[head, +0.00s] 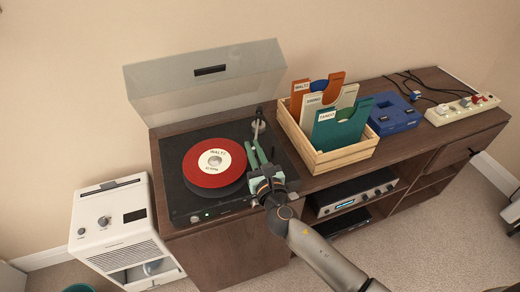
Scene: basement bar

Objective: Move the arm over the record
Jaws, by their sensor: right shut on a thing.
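The record (203,170), red with a white label reading WALTZ, lies flat on the turntable (181,208). The turntable's clear lid stands raised behind it. The tonearm (259,126) shows at its pivot end, at the right of the platter. Its front part is largely hidden by my gripper. My right gripper (258,158) reaches over the turntable's right side, just right of the record's edge, with its fingers shut on the tonearm. My left gripper is not in view.
A wooden crate (318,160) of record sleeves stands right of the turntable. A blue device (394,116) and a power strip (462,108) sit farther right. A white appliance (122,232) stands left of the cabinet. The raised lid (207,85) rises behind the platter.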

